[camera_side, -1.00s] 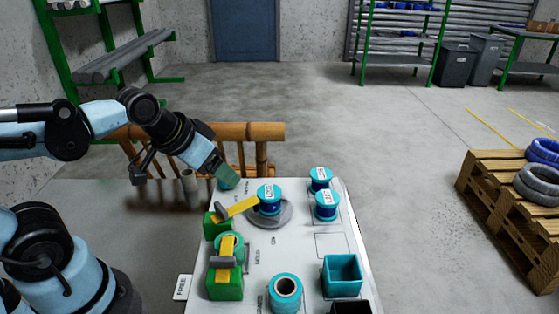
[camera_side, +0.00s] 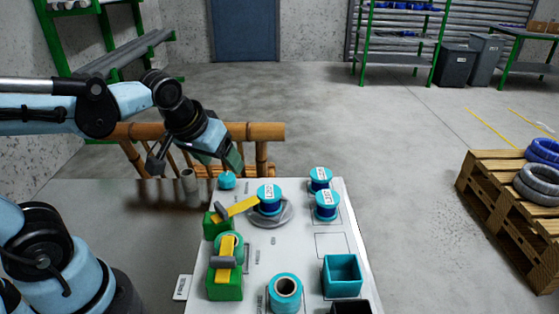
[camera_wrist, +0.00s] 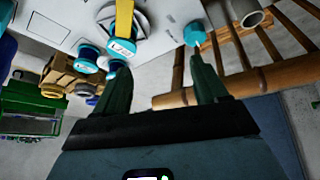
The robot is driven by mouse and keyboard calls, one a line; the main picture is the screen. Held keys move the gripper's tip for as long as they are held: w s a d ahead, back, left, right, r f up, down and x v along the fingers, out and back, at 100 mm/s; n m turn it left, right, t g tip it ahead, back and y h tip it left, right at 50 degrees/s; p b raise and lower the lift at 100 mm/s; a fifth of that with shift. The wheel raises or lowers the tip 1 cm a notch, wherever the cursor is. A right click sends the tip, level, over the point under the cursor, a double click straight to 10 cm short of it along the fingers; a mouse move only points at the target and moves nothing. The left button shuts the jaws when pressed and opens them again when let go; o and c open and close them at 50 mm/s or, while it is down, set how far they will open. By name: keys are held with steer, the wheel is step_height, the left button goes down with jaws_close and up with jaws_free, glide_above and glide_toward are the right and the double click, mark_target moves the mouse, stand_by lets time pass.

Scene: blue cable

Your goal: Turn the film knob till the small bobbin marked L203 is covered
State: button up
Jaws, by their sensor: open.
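A small turquoise knob (camera_side: 227,181) stands at the back left edge of the white panel (camera_side: 290,249); I take it for the film knob. It also shows in the wrist view (camera_wrist: 195,34). A blue bobbin (camera_side: 268,203) with turquoise ends and a white label sits on a grey round disc (camera_side: 287,216). A yellow strip (camera_side: 240,207) reaches it from the left. The label is too small to read surely, so I cannot tell whether it says L203. My gripper (camera_side: 235,165) is open and empty, above and slightly right of the knob, apart from it. Its fingers (camera_wrist: 160,66) are spread in the wrist view.
Two labelled blue bobbins (camera_side: 320,178) (camera_side: 327,205) stand at the panel's right. Green blocks (camera_side: 225,284) are at its left; a turquoise bobbin (camera_side: 285,290) and open box (camera_side: 341,274) are in front. A bamboo railing (camera_side: 245,132) runs close behind the panel.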

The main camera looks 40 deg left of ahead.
mark_target(226, 176)
steer(key=w+a+f+n+g+y, duration=0.1)
steer(key=w+a+n+g+y, duration=0.15)
steer(key=w+a+n, duration=0.35)
steer(key=shift+n, duration=0.5)
steer(key=shift+s+d+f+x, duration=0.15)
steer(key=shift+s+x, duration=0.15)
steer(key=shift+x, duration=1.6)
steer(key=shift+s+d+f+x, duration=0.1)
steer(key=shift+s+x, duration=0.15)
steer(key=shift+x, duration=1.65)
steer(key=shift+s+d+f+x, duration=0.15)
steer(key=shift+s+x, duration=0.15)
steer(key=shift+x, duration=1.6)
steer(key=c, duration=1.1)
steer(key=shift+o, duration=0.2)
